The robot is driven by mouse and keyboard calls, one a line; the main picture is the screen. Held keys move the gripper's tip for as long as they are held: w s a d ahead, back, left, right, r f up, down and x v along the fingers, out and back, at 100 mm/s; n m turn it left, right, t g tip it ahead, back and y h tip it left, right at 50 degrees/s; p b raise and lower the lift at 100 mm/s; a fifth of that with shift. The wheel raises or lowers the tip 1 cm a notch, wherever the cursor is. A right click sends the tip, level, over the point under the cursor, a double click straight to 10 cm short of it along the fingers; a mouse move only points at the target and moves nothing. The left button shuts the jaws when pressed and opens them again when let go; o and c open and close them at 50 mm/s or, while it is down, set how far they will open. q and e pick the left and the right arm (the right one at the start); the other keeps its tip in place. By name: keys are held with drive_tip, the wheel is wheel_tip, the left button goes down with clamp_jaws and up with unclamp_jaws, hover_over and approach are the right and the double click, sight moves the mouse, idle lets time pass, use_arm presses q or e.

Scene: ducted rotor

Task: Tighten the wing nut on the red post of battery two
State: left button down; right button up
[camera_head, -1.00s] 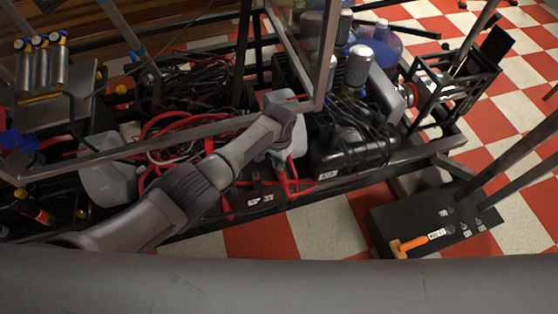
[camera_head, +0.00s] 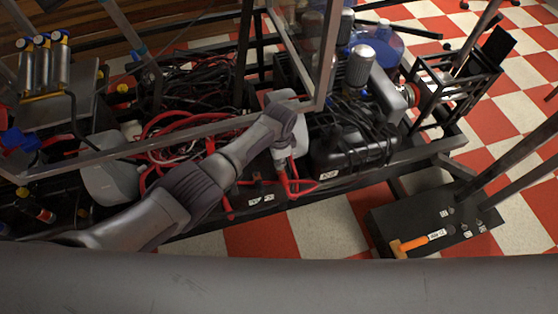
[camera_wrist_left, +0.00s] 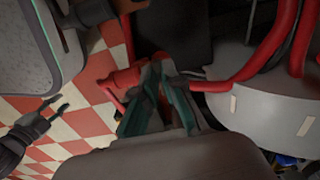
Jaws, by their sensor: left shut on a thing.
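My left gripper (camera_head: 284,153) reaches in from the left, pointing down among red cables on the black frame. In the left wrist view its teal-padded fingers (camera_wrist_left: 160,66) converge on something small beside a red terminal piece (camera_wrist_left: 125,78). The wing nut and the red post are not clearly visible; the fingertips hide what lies between them. A red cable (camera_wrist_left: 235,82) runs right from the fingertips. I cannot tell which casing is battery two. My right gripper (camera_wrist_left: 54,110) hangs open and empty over the checkered floor at the left of the wrist view.
Metal frame bars (camera_head: 190,135) cross close to my left arm. A black tank (camera_head: 350,145) with cables sits to the right. A grey rounded casing (camera_head: 112,168) stands at left.

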use_arm(q)
drive_tip(key=shift+w+r, duration=0.2)
drive_tip(key=shift+r, duration=0.05)
drive_tip(key=c, duration=1.3)
unclamp_jaws()
drive_tip(key=shift+s, duration=0.15)
drive_tip(key=shift+f, duration=0.1)
wheel_tip(320, 180, up, 12)
drive_tip(key=shift+r, duration=0.1)
